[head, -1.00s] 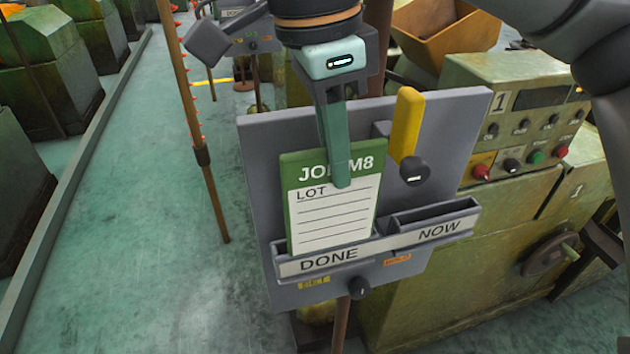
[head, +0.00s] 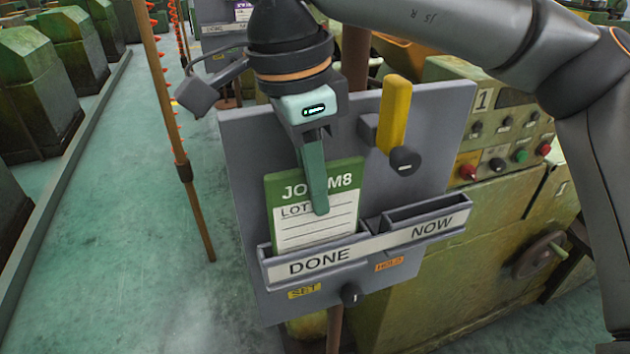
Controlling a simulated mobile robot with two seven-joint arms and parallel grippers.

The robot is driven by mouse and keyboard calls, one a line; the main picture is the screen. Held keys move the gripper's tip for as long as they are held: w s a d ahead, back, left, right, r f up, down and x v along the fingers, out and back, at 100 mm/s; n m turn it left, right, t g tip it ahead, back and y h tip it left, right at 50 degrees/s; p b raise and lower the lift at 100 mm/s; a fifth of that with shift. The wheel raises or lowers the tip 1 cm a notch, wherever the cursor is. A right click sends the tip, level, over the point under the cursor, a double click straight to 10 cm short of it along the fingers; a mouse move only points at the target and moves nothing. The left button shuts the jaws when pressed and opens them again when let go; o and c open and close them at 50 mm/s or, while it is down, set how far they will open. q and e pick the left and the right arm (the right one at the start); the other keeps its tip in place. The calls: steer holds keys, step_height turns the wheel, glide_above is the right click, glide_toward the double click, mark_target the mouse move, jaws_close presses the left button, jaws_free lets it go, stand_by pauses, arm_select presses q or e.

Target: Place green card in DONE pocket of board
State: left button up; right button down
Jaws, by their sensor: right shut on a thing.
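The green card (head: 348,172), marked JOB M8 and LOT, stands upright with its lower part hidden behind the front wall of the DONE pocket (head: 284,271). This pocket is at the lower left of the grey board (head: 240,150). My right gripper (head: 319,208) comes down from above, shut on the card, with a green finger lying across its face. The rear finger is hidden. Whether the card touches the pocket floor cannot be seen. My left gripper is not in view.
The NOW pocket (head: 432,228), to the right, shows no card. A yellow lever (head: 395,110) and black knob (head: 405,160) stick out beside the gripper. A green machine with a control panel (head: 505,135) stands behind right. An orange-brown post (head: 180,150) stands left.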

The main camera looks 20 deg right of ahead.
steer(key=c, duration=0.9)
jaws_free()
steer(key=shift+f, duration=0.1)
steer(key=r+p, duration=0.1)
steer(key=r, duration=0.2)
steer(key=a+r+p, duration=0.1)
steer(key=r, duration=0.3)
steer(key=r+p, duration=0.1)
steer(key=r, duration=0.3)
steer(key=shift+a+p, duration=0.2)
steer(key=shift+p, duration=0.15)
steer(key=shift+a+r, duration=0.2)
steer(key=shift+r, duration=0.85)
